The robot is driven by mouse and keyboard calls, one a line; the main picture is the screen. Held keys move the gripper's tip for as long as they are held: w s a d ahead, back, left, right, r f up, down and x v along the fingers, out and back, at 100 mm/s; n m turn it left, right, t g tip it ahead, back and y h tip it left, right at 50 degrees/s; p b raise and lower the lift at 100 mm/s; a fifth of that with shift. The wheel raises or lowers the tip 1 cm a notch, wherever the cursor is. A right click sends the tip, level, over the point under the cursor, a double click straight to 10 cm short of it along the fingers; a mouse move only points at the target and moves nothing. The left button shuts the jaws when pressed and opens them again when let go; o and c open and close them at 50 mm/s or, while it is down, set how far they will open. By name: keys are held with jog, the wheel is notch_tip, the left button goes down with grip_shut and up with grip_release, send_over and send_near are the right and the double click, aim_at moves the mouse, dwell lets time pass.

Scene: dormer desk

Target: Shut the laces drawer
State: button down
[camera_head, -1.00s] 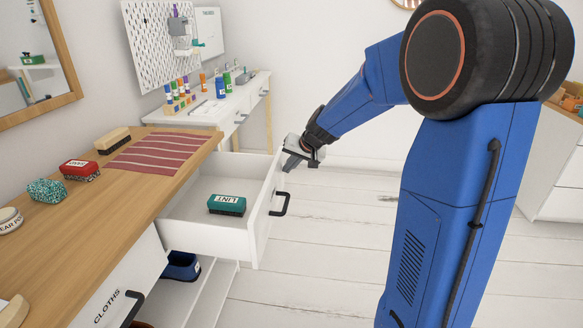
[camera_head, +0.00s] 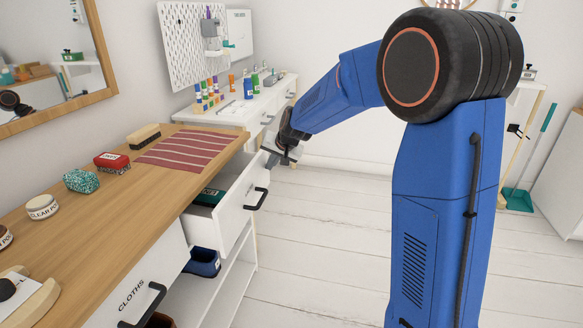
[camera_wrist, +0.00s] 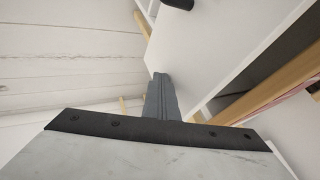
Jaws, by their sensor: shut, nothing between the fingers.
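The white open drawer (camera_head: 235,213) with a black handle (camera_head: 257,199) sticks out part way from under the wooden top. No label on its front is readable, so I cannot confirm that it is the laces drawer. A green box (camera_head: 209,197) lies inside, partly hidden by the desk edge. My gripper (camera_head: 269,159) is shut and empty, at the far upper end of the drawer front. In the wrist view its closed fingers (camera_wrist: 160,97) reach against or very near the white front (camera_wrist: 215,35); exact contact is unclear.
A drawer labelled CLOTHS (camera_head: 132,295) sits nearer, shut. A blue item (camera_head: 203,262) is on the shelf below. A striped cloth (camera_head: 187,150), a brush (camera_head: 144,136) and several tins and boxes lie on the wooden top (camera_head: 115,225).

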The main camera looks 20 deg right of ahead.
aim_at(244, 159)
jog(key=w+a, duration=0.1)
jog(key=a, duration=0.2)
jog(key=w+a, duration=0.2)
jog(key=a, duration=0.1)
jog(key=w+a, duration=0.2)
jog(key=shift+a, duration=0.4)
jog(key=shift+w+a+r, duration=0.1)
jog(key=shift+w+a, duration=0.05)
